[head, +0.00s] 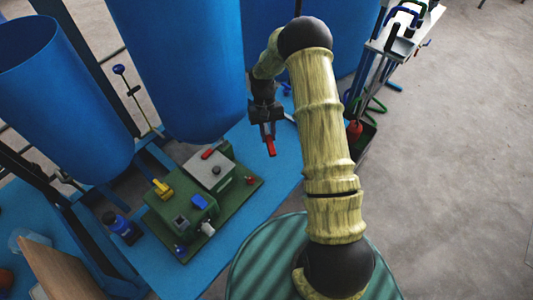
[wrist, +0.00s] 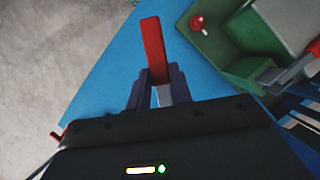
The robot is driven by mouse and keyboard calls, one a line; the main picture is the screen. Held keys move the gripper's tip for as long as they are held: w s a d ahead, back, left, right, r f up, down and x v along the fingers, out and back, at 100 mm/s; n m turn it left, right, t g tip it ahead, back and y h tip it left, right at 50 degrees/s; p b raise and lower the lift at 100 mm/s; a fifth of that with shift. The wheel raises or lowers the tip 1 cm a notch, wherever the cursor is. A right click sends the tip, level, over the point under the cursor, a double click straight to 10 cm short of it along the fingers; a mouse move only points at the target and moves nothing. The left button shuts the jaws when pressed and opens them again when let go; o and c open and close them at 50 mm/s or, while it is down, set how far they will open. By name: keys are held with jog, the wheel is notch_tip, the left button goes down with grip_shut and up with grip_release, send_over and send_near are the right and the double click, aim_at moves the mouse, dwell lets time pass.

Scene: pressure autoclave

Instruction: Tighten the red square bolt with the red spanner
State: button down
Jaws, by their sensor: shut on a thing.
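My gripper (head: 267,112) is shut on the red spanner (head: 269,143) and holds it near the machine's upper right. In the wrist view, my gripper (wrist: 156,86) has the spanner's red part (wrist: 153,48) pointing up past the fingertips, with a grey metal part between them. A small red piece, which looks like the red bolt (head: 250,180), is at the right end of the green base. It also shows in the wrist view (wrist: 197,22), apart from the spanner. Its square shape is too small to make out.
The green machine (head: 222,198) stands on a blue table (head: 227,234), with a red-handled lever (head: 211,153) and a yellow piece (head: 162,188) on top. Blue tanks (head: 175,65) stand behind. A tool rack (head: 400,45) is at right.

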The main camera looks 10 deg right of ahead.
jog(key=shift+w, duration=0.1)
jog(key=shift+s+f, duration=0.15)
jog(key=shift+s, duration=0.05)
jog(key=f+n+t+h+b, duration=0.2)
jog(key=f+n+b, duration=0.1)
jog(key=n, duration=0.4)
jog(key=s+f+n+t+h+b, duration=0.1)
jog(key=f+n+t+h+b, duration=0.1)
jog(key=n, duration=0.4)
jog(key=s+f+n+t+h+b, duration=0.1)
jog(key=f+n+b, duration=0.4)
jog(key=n+b, duration=0.1)
jog(key=shift+s+d+n+t+h, duration=0.25)
jog(key=shift+d+n+t+h, duration=0.15)
jog(key=shift+n, duration=0.4)
jog(key=n, duration=0.1)
jog(key=s+a+f+n+t+b, duration=0.1)
jog(key=shift+s+a+n+t, duration=0.1)
jog(key=shift+n+t, duration=0.2)
jog(key=shift+n, duration=0.1)
jog(key=shift+a+f+b, duration=0.1)
jog(key=shift+f+b, duration=0.55)
jog(key=shift+f, duration=0.2)
